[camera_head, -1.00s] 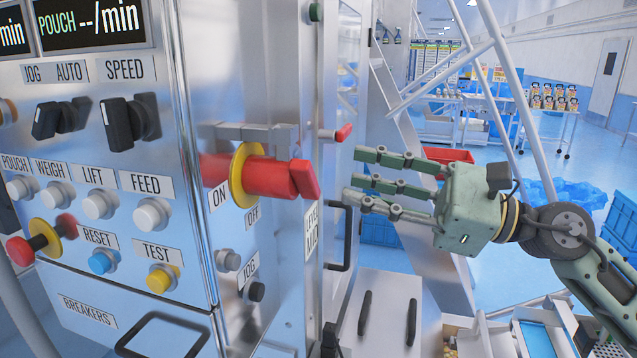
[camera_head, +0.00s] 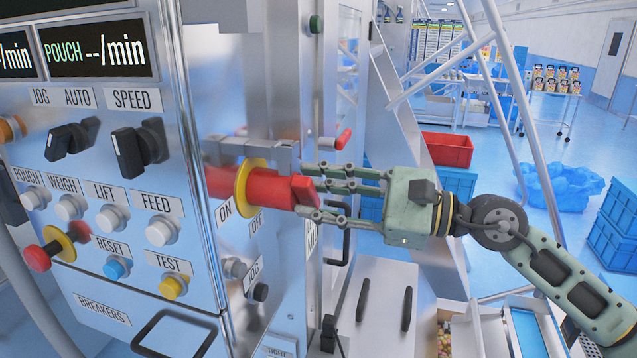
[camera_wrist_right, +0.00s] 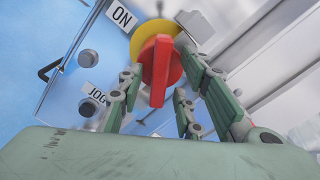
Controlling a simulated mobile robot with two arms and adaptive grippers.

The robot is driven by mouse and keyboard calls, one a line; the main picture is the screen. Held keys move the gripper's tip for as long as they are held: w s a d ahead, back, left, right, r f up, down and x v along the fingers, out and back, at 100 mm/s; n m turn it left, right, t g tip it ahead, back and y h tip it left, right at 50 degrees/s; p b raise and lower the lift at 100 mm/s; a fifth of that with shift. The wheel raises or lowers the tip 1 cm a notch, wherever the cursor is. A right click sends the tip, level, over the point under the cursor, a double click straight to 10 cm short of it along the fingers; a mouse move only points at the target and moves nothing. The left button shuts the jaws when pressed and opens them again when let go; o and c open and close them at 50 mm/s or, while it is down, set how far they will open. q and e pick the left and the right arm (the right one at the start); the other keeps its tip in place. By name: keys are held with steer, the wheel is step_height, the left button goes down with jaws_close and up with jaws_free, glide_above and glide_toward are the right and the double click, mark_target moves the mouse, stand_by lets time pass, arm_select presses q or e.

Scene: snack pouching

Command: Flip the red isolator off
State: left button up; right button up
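The red isolator (camera_head: 273,189) is a red rotary handle on a yellow disc (camera_head: 246,187), on the side of the steel cabinet, with ON and OFF labels beside it. My right gripper (camera_head: 312,193) is at the handle's outer end, its fingers open to either side of it. In the right wrist view the red handle (camera_wrist_right: 160,72) lies between the spread fingers (camera_wrist_right: 152,105), with the ON label (camera_wrist_right: 122,15) at upper left. I cannot tell whether any finger touches the handle. My left gripper is not in view.
The panel has a red stop button (camera_head: 38,257), a yellow TEST button (camera_head: 174,287) and black knobs (camera_head: 138,149). A small red-tipped lever (camera_head: 343,139) and a black door handle (camera_head: 340,235) are close to my right fingers. A red crate (camera_head: 449,150) stands behind.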

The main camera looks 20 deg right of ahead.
steer(key=shift+a, duration=0.15)
steer(key=shift+c, duration=0.2)
jaws_close()
steer(key=shift+m, duration=0.4)
steer(key=m, duration=0.2)
steer(key=shift+m, duration=0.3)
steer(key=shift+m+p, duration=0.4)
steer(key=shift+m, duration=1.6)
steer(key=shift+o, duration=0.2)
jaws_free()
